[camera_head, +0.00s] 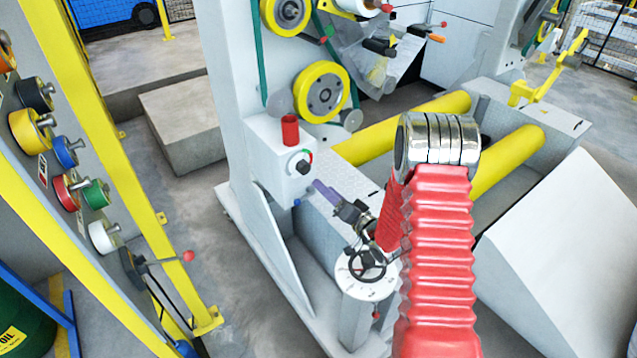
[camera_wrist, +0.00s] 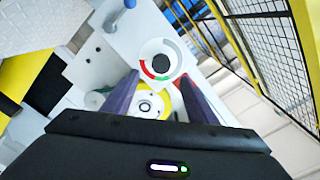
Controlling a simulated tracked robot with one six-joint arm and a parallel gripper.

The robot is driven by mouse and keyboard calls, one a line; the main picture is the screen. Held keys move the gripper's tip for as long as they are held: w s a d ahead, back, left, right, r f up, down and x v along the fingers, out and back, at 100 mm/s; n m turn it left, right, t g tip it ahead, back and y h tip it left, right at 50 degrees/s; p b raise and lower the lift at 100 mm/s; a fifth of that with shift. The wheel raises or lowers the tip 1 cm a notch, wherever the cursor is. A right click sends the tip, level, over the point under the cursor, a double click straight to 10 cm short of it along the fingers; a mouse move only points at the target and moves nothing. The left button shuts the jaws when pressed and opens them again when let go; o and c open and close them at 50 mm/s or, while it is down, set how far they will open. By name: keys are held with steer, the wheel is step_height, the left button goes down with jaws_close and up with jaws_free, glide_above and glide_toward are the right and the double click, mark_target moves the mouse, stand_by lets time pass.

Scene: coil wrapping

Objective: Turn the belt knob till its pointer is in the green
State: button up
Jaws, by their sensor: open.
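The belt knob (camera_head: 299,164) is a small dark knob on a pale dial, on the face of a white box on the machine. In the wrist view the knob (camera_wrist: 161,64) is round and black, inside a ring with red and green arcs. I cannot make out its pointer. My gripper (camera_head: 319,185) has purple fingers directed at the box, just short of the knob and a little to its lower right. In the wrist view my gripper (camera_wrist: 159,76) is open, with the knob showing between and slightly beyond its fingertips. Nothing is between the fingers.
A red cylinder (camera_head: 290,130) stands on top of the box. A handwheel (camera_head: 366,266) on a white pedestal is below my wrist. Yellow-rimmed wheels (camera_head: 321,92) are above the box. A yellow-framed panel with coloured knobs (camera_head: 65,151) stands at the left; floor lies between.

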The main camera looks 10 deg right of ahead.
steer(key=v, duration=0.3)
steer(key=shift+s, duration=0.25)
steer(key=shift+f, duration=0.1)
